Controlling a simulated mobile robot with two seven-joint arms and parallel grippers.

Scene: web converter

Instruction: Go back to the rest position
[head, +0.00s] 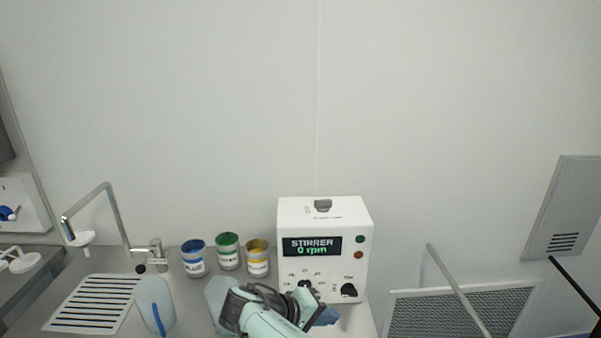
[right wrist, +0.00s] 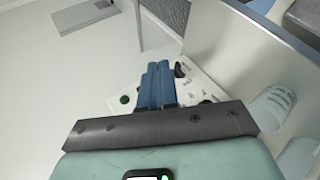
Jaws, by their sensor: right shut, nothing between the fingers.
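My right gripper (head: 328,316) is low in the head view, in front of the lower part of the white stirrer box (head: 322,218). Its blue fingers also show in the right wrist view (right wrist: 158,68), shut together with nothing between them. In that view they overlap the stirrer's panel (right wrist: 196,84), with its knobs and a green button. I cannot tell whether they touch it. My right wrist hides part of the panel's bottom edge. My left gripper is not clearly visible.
Further left are a tall tap (head: 112,215) and a slotted drain plate (head: 88,304). A mesh panel with a metal bar (head: 455,295) lies to the right.

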